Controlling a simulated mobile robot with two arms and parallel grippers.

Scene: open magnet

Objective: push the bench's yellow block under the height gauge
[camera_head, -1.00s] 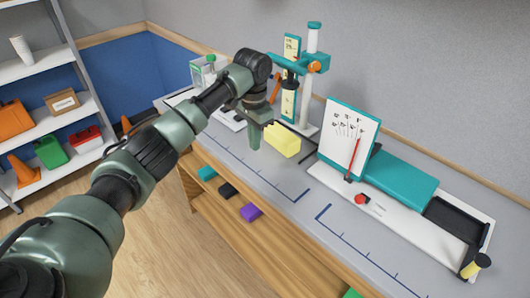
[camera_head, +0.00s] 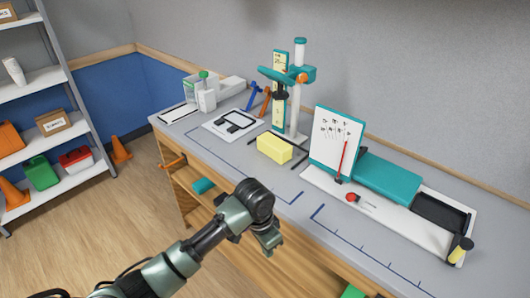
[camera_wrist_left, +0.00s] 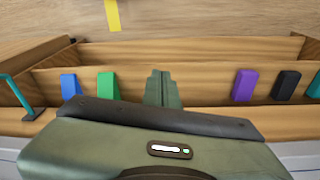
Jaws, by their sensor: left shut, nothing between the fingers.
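The yellow block (camera_head: 273,148) lies on the grey bench top, between dark guide rails at the foot of the height gauge (camera_head: 298,92). The gauge has a white post, a teal arm and a dark probe (camera_head: 281,94) high above the bench. The block sits on the near side of the post; I cannot tell if it is directly below the probe. My left gripper (camera_head: 272,242) is shut and empty, in front of the bench's front edge and well apart from the block. Its shut fingers show in the left wrist view (camera_wrist_left: 162,88). My right gripper is not in view.
A teal device with a white card (camera_head: 337,138) stands right of the gauge. Below the bench top, a wooden shelf holds small blocks, including purple (camera_wrist_left: 244,84) and green (camera_wrist_left: 108,86). The front bench strip is clear.

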